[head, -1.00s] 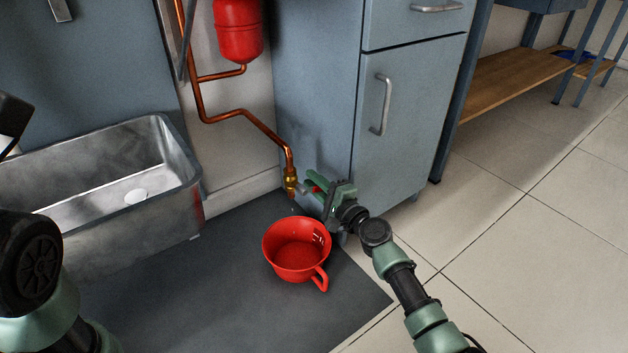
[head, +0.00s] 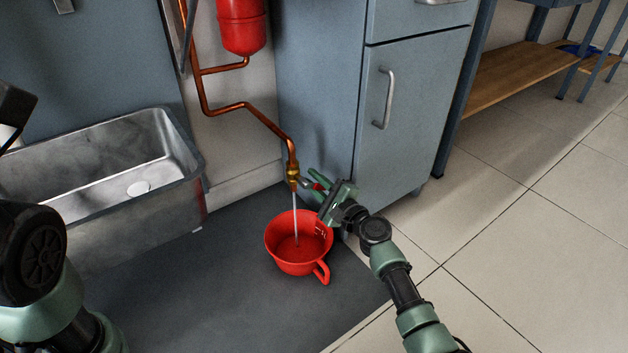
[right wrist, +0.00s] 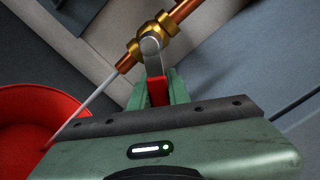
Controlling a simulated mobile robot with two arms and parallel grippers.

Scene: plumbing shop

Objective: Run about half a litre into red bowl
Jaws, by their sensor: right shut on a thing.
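The red bowl (head: 283,264), with a handle and marks on its inner wall, stands upright on the dark mat under the brass valve (head: 292,175). A thin stream of water (head: 296,216) runs from the valve into the bowl; how much is in it I cannot tell. My right gripper (head: 314,180) is shut on the valve's red lever (right wrist: 158,92), beside the brass body. The bowl's rim (right wrist: 60,93) and the stream (right wrist: 88,108) also show in the right wrist view. Of my left arm only dark and green links show at the left; its gripper is not visible.
A steel sink (head: 190,185) stands at the left. A copper pipe (head: 238,106) comes down to the valve from near a red tank (head: 241,30). A grey cabinet (head: 405,140) stands close behind my right gripper. The dark mat (head: 190,290) is clear left of the bowl.

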